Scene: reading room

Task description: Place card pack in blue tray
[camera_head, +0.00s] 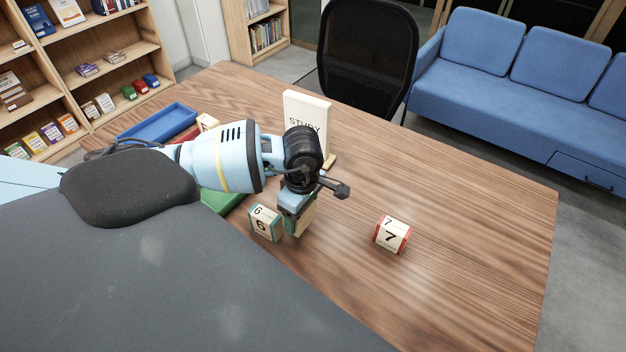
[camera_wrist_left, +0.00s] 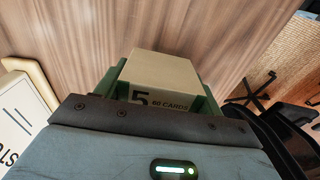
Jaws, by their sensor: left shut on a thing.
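My left gripper (camera_head: 298,212) is shut on a cream card pack (camera_head: 304,219), held low near the pack marked 6. In the left wrist view the held pack (camera_wrist_left: 160,82) shows "5" and "60 CARDS", with green at its sides. The blue tray (camera_head: 158,124) is at the far left of the table, partly hidden by my left arm; the part I see is empty. A pack marked 6 with green ends (camera_head: 265,223) stands just left of the held pack. A pack marked 7 with red ends (camera_head: 392,235) stands apart on the right. My right gripper is not in view.
A red tray (camera_head: 188,134) and a green tray (camera_head: 221,203) lie partly hidden under my left arm. Another pack (camera_head: 207,122) shows near the red tray. A white STUDY sign (camera_head: 307,112) stands behind the gripper. The table's right side (camera_head: 480,230) is clear.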

